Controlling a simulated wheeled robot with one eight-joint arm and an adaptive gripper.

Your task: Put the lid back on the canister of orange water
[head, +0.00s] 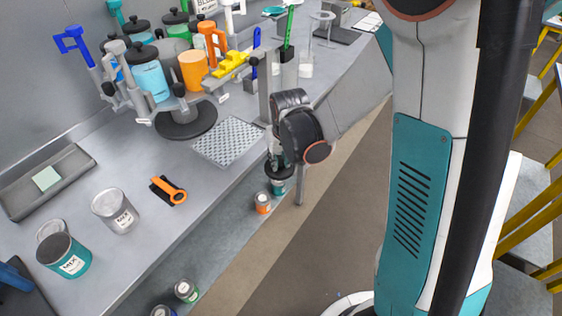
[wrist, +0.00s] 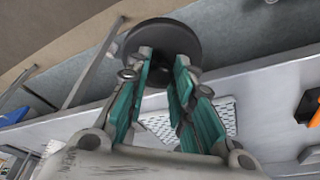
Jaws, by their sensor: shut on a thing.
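The canister of orange water (head: 193,72) stands on the round rack at the back of the bench in the head view. No black lid shows on its top. My gripper (wrist: 165,62) is shut on a round black lid (wrist: 192,38), with its teal fingers on either side of the lid's knob. In the head view the lid (head: 280,174) hangs below my gripper, by the bench's front edge, well to the front and right of the canister. The gripper's fingers are small and partly hidden there.
A blue canister (head: 151,80) with a black lid stands beside the orange one on the rack. A yellow block-like part (head: 231,65) is close to the orange canister's right. A perforated mat (head: 229,140) lies in front of the rack. Small jars (head: 263,204) stand below the bench edge.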

